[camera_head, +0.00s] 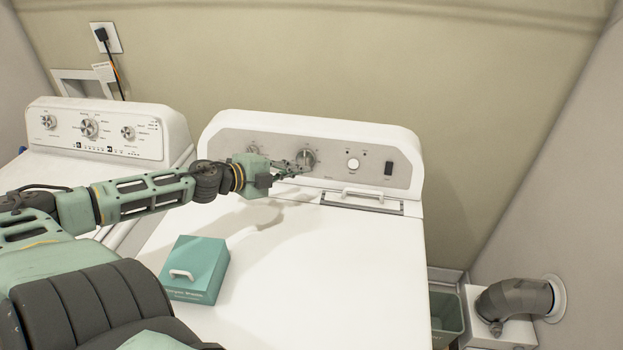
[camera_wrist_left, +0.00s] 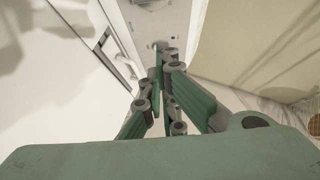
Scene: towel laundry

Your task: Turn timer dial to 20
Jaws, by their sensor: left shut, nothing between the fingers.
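The dial (camera_head: 308,156) is a round grey knob on the control panel of the right-hand white machine. I cannot read its numbers or tell where it points. My left gripper (camera_head: 298,166) is shut and empty, with its fingertips at the dial's lower left side. I cannot tell whether they touch it. In the left wrist view the shut fingers (camera_wrist_left: 160,45) point at the control panel (camera_wrist_left: 160,22), and the dial is not clearly visible there. My right gripper is not in view.
The panel also holds a small knob (camera_head: 252,149), a white round button (camera_head: 353,164) and a black switch (camera_head: 388,168). A handled slot cover (camera_head: 362,194) sits below. A teal box (camera_head: 196,269) stands on the top. A second machine (camera_head: 95,125) is at left.

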